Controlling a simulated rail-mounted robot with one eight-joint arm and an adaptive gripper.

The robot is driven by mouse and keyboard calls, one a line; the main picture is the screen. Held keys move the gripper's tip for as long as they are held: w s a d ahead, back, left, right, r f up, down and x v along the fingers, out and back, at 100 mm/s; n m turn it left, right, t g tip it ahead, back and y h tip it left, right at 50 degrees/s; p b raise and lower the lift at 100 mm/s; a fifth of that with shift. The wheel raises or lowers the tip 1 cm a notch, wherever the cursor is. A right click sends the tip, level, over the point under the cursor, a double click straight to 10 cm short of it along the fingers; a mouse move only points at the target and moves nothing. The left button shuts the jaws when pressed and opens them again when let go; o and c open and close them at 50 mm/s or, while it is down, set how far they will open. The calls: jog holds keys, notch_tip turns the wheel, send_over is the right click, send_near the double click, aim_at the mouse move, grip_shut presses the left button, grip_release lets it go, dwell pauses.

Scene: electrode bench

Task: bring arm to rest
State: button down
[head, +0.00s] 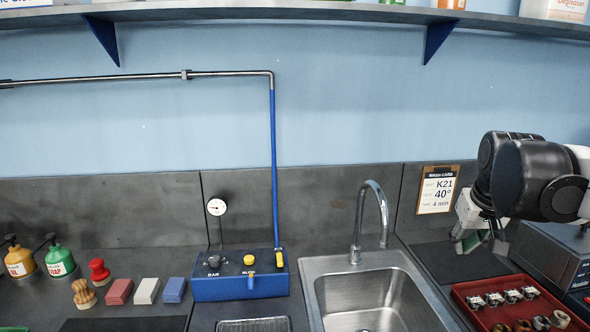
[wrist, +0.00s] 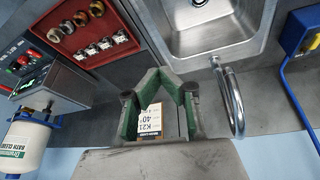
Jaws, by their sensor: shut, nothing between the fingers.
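My arm reaches in from the right edge in the head view. My gripper (head: 468,238) hangs at its end, above the dark mat right of the sink and in front of the wash card. In the wrist view my gripper (wrist: 161,74) has its green-padded fingers brought together at the tips, shut and empty. The wash card (head: 437,190) is on the backsplash and reads K21, 40° and 4 min. Part of the card (wrist: 150,120) shows between the finger links in the wrist view.
The sink (head: 312,275) and its curved tap (head: 357,225) stand left of my gripper. A red tray (head: 463,292) with metal clips and rings lies in front of it. A dark instrument box (head: 545,255) stands to its right. A blue valve box (head: 240,285) is farther left.

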jog(key=s+a+f+n+t+b, duration=0.1)
jog(key=s+a+f, duration=0.3)
jog(key=s+a, duration=0.4)
jog(key=s+a+f+t+y, duration=0.1)
jog(key=s+a+f, duration=0.4)
jog(key=s+a, duration=0.2)
jog(key=shift+s+a+f+n+t+b, duration=0.25)
jog(key=shift+s+a+n+t+b, duration=0.1)
jog(key=shift+a+n+t+b, duration=0.05)
dwell(1.0)
